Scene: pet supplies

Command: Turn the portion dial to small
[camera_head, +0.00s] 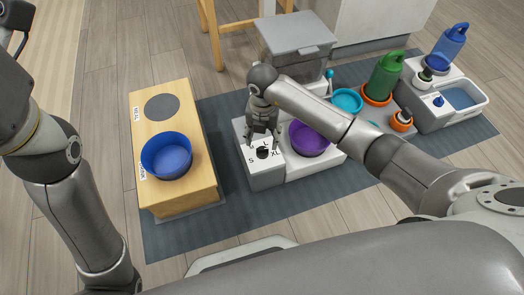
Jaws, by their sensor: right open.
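The portion dial (262,152) is a small black knob on top of a white feeder box (264,176). The letters S, M, L and XL are printed around it; the M is partly covered. The knob's exact pointing direction is too small to tell. My right gripper (263,142) points down just above the dial, with its fingers open and spread over the dial's far side. I cannot tell whether a finger touches the knob. My left arm stands at the left edge, and its gripper is not clearly visible.
A purple bowl (309,138) sits right of the dial. A wooden stand (153,104) holds a blue bowl (167,155) at left. A grey-lidded bin (297,36), green bottle (386,76), teal bowl (347,101) and blue bottle (450,43) stand behind and right. The dark mat (219,221) is bare in front.

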